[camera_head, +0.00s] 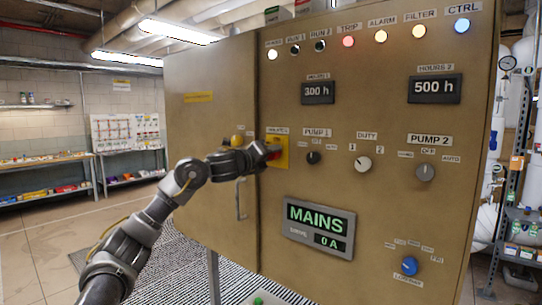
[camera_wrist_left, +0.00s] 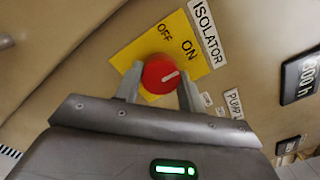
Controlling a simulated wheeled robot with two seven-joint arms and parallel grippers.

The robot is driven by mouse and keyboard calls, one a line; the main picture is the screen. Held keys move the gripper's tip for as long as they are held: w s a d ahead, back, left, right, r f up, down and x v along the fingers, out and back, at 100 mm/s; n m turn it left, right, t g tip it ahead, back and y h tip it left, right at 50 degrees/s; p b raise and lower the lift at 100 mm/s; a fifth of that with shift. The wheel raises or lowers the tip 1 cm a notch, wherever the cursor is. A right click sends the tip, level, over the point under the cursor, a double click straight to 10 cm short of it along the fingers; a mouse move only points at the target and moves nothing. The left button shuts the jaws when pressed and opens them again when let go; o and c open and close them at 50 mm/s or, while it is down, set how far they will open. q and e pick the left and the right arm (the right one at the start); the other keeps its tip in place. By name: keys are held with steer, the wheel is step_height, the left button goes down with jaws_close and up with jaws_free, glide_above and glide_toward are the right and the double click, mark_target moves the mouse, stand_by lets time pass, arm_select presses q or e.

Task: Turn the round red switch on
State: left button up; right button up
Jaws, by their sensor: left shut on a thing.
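The round red switch (camera_wrist_left: 158,74) sits on a yellow plate (camera_wrist_left: 150,47) marked OFF and ON, under an ISOLATOR label. Its white mark points right and slightly up in the left wrist view, nearer ON than OFF. My left gripper (camera_wrist_left: 160,92) is shut on the switch, one finger on each side. In the head view my left gripper (camera_head: 266,152) reaches the yellow plate (camera_head: 283,141) from the left and covers part of it; little of the red switch (camera_head: 275,151) shows. My right gripper is not in view.
The tan cabinet (camera_head: 385,190) also bears a black knob (camera_head: 313,158), a white knob (camera_head: 363,164), a grey knob (camera_head: 425,172) and a blue knob (camera_head: 409,266). A display (camera_head: 319,228) reads MAINS, 0 A. A door handle (camera_head: 240,200) stands out below my forearm.

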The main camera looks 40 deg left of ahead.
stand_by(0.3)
arm_select(q)
steer(key=o, duration=1)
steer(key=shift+c, duration=0.2)
steer(key=s+b, duration=0.4)
steer(key=s, duration=0.6)
steer(key=shift+s+f, duration=0.15)
steer(key=shift+s, duration=0.25)
steer(key=shift+d, duration=0.1)
